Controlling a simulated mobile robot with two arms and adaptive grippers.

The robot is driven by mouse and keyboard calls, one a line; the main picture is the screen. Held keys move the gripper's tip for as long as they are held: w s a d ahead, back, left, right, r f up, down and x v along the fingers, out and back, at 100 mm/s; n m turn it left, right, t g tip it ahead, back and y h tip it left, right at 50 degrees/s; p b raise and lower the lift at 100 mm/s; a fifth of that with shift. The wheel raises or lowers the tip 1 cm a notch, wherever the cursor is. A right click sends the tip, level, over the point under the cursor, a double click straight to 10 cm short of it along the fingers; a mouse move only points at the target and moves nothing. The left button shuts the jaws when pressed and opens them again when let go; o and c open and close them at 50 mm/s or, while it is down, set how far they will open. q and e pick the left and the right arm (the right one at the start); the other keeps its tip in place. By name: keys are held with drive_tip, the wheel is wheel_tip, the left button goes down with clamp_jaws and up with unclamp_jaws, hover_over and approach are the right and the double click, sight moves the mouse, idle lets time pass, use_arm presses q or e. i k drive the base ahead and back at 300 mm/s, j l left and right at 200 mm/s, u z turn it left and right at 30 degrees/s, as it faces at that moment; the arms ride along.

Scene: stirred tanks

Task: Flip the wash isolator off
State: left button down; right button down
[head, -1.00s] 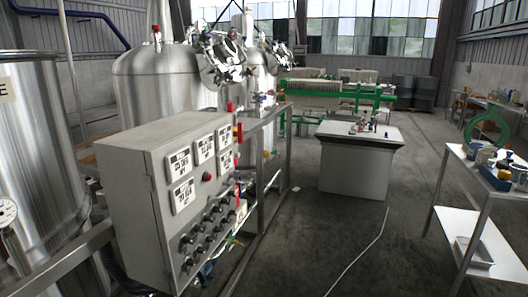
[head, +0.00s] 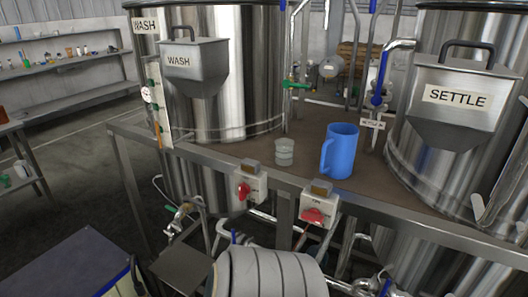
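Two grey isolator boxes with red rotary handles are fixed on the front rail of the steel bench. The left isolator (head: 249,186) is nearer the tank labelled WASH (head: 243,80). The right isolator (head: 317,209) is nearer the middle of the bench, and its red handle looks turned sideways. The small markings on both are too small to read surely, so I cannot confirm which is the wash one. Neither of my grippers shows in the head view.
A blue jug (head: 340,152) and a small glass beaker (head: 284,152) stand on the bench top (head: 310,125) behind the isolators. The SETTLE tank (head: 440,150) is at right. Pipes and a ribbed grey cylinder (head: 268,272) crowd the space below. Shelves (head: 70,62) line the far left.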

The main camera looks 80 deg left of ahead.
sight(244, 189)
drive_tip(key=u, duration=2.8)
